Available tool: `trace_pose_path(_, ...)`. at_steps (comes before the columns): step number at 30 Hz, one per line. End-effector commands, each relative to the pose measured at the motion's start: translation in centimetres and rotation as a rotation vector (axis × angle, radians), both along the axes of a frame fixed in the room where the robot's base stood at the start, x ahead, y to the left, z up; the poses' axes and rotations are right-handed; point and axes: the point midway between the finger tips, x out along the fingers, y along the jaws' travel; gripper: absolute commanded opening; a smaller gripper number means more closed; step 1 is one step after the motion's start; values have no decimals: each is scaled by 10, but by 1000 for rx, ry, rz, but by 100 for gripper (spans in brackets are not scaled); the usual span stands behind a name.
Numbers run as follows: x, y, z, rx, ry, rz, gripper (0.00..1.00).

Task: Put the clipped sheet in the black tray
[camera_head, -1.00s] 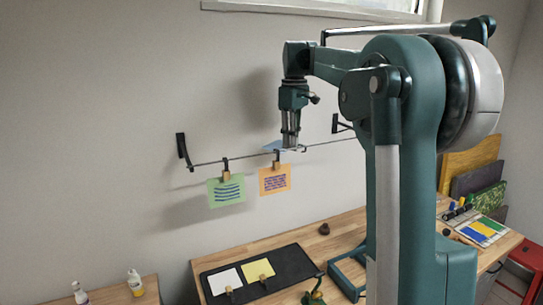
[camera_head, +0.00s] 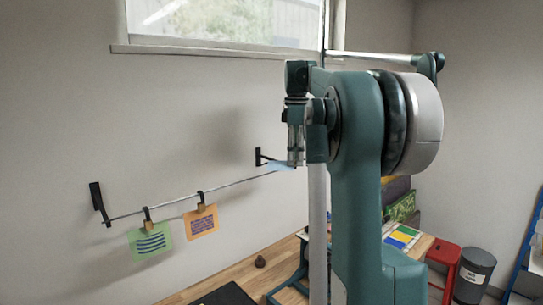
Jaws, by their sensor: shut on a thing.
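My gripper (camera_head: 295,165) points downward, up near the right end of the wire. It is shut on a light blue sheet (camera_head: 279,167), which shows as a thin, nearly edge-on shape at the fingertips. Whether a clip is on it cannot be told. A green sheet (camera_head: 150,242) with blue lines and an orange sheet (camera_head: 202,224) with dark writing hang clipped on the wire, left of my gripper. The black tray (camera_head: 229,295) lies on the wooden bench below; only its far corner shows at the bottom edge, so its contents are out of view.
The wire (camera_head: 170,203) runs along the wall between two black brackets (camera_head: 97,200). A small brown object (camera_head: 260,262) stands on the bench (camera_head: 283,252). A red stool (camera_head: 443,258) and a grey bin (camera_head: 474,272) stand at the right. My arm hides part of the bench.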

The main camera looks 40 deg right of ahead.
Motion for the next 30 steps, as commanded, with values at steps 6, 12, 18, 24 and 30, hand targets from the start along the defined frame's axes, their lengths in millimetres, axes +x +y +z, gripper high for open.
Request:
trace_pose_path(6,-53,-27,-12,0,0,-48,6)
trace_pose_path(12,-72,-34,-44,0,0,-104,6)
trace_pose_path(18,-54,-22,-91,1,-1,-170,6)
trace_pose_path(24,-29,1,-148,1,-1,-252,6)
trace_pose_path(30,-11,26,-200,0,0,-329,6)
